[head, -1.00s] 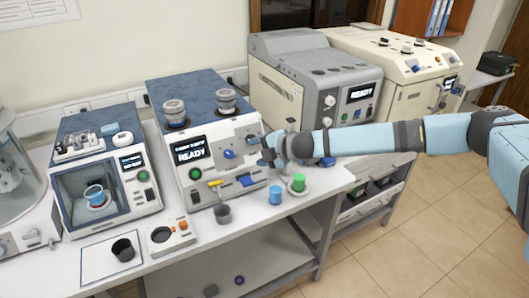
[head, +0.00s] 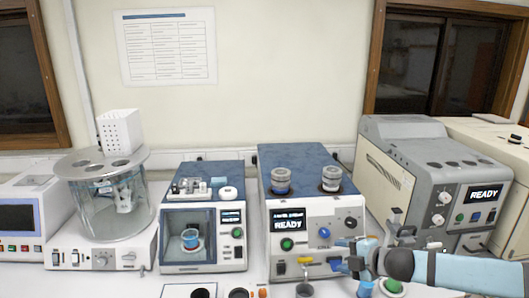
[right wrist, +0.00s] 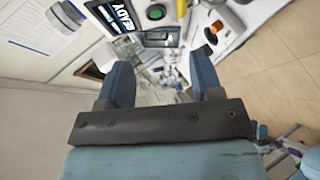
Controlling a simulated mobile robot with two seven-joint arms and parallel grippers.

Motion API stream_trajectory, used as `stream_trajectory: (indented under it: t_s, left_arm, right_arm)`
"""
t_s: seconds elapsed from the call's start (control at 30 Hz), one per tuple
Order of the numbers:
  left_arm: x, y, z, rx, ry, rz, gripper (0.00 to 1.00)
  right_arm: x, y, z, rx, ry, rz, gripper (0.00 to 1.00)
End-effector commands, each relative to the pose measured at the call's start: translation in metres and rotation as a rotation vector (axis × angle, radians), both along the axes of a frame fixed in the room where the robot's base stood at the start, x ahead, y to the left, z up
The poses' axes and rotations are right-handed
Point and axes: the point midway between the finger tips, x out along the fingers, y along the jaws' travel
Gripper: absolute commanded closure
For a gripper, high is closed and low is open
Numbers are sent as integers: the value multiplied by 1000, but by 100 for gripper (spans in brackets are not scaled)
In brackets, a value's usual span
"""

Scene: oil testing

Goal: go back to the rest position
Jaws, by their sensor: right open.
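My right gripper (head: 356,257) is at the lower right of the head view, in front of the right side of the white machine with the READY screen (head: 317,225). The right wrist view shows its two blue fingers (right wrist: 160,85) spread apart with nothing between them. My right arm comes in from the right edge. My left gripper is in neither view.
The bench holds a glass bath (head: 110,205), a small chamber with a blue beaker (head: 203,232) and a large grey machine (head: 425,190). A blue cup (head: 365,289), a green-topped item (head: 393,285) and a dark cup (head: 304,290) stand near the lower edge.

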Motion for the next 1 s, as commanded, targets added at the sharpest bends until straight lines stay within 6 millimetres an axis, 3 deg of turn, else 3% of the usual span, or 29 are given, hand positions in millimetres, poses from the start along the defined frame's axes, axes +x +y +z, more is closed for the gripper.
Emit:
stream_trajectory:
  t_s: [0.03,0.2,0.3,0.5,0.73,0.87,1.0]
  left_arm:
    - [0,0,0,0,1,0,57]
    - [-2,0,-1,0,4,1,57]
    - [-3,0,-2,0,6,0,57]
    - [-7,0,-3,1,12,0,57]
    - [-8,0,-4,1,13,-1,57]
    - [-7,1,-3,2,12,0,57]
    - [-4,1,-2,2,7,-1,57]
  right_arm:
    - [-15,27,-17,46,32,19,40]
    - [-58,99,-47,212,117,43,40]
    - [-83,132,-59,316,168,35,40]
    - [-129,176,-77,526,274,-36,40]
    - [-174,186,-100,751,395,-206,40]
    - [-198,172,-120,857,458,-344,40]
    - [-229,144,-148,948,519,-524,40]
